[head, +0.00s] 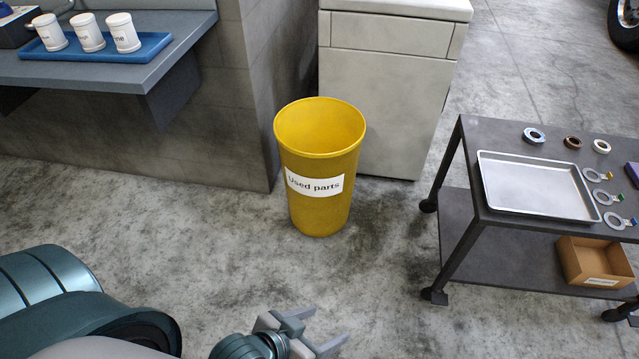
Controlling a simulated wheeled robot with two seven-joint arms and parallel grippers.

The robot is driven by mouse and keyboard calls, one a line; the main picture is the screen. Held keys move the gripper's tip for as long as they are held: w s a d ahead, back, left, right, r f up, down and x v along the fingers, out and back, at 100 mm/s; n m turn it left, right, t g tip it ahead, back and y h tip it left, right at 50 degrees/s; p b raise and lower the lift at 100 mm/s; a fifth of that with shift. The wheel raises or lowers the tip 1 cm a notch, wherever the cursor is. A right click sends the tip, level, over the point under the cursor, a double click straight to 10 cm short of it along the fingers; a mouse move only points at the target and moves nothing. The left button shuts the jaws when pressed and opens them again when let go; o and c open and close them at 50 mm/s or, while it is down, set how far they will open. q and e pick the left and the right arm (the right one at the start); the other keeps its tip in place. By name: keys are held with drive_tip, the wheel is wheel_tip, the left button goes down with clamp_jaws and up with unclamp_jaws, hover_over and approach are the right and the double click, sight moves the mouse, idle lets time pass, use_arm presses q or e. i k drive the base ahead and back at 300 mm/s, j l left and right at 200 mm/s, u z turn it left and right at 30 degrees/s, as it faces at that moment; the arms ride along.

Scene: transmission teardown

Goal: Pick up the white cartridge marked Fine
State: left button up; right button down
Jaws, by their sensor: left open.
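Three white cartridges stand upright in a row on a blue tray (150,53) on the grey shelf at the upper left. The middle cartridge (87,32) and the left cartridge (50,32) have labels too small to read surely. My left gripper (326,327) is at the bottom centre, open and empty, low over the floor and far from the cartridges. My right gripper is not in view.
A yellow bin (320,217) marked "Used parts" stands beside the shelf's wall and a pale cabinet (388,110). A dark cart (465,150) at the right carries a metal tray (535,185), several rings and, below, a cardboard box (590,265). The floor between is clear.

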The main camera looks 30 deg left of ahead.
sight(121, 25)
drive_tip(key=u, duration=1.75)
